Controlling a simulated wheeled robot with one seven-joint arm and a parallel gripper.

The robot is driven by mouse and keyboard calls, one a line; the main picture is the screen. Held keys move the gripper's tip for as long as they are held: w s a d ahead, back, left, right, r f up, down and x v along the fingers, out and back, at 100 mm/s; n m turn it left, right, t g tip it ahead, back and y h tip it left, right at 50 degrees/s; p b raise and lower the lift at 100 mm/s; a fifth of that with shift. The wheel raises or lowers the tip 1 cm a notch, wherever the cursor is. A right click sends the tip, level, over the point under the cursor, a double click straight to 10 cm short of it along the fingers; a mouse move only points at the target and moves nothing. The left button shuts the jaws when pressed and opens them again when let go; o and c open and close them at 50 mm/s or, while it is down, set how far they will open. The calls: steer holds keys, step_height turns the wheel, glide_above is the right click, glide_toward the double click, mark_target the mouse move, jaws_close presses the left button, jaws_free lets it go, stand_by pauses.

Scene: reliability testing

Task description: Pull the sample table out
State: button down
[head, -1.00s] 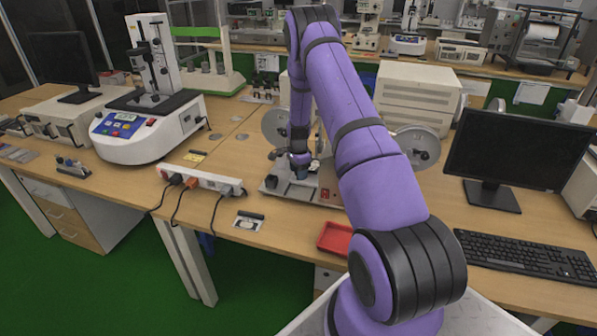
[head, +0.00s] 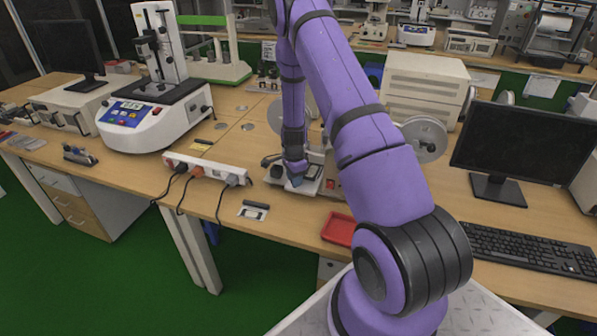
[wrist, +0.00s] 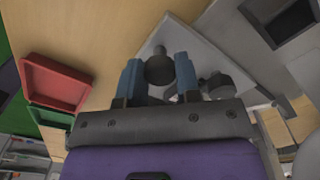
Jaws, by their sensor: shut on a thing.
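My gripper shows in the wrist view (wrist: 158,75) with its two blue fingers on either side of a dark round knob (wrist: 160,66). It is shut on this knob. The knob stands on a pale metal plate (wrist: 200,45), which seems to be the sample table. In the head view my gripper (head: 295,181) is low over the front of the small bench device (head: 318,186), between two large pale wheels. My arm hides part of that device.
A white power strip (head: 207,170) with cables is to the left. A monitor (head: 520,150) and keyboard (head: 525,250) stand at right. A white tester (head: 155,115) stands further left.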

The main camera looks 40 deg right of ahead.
steer(key=c, duration=0.8)
jaws_free()
step_height(320, 180, up, 11)
steer(key=shift+f, duration=0.1)
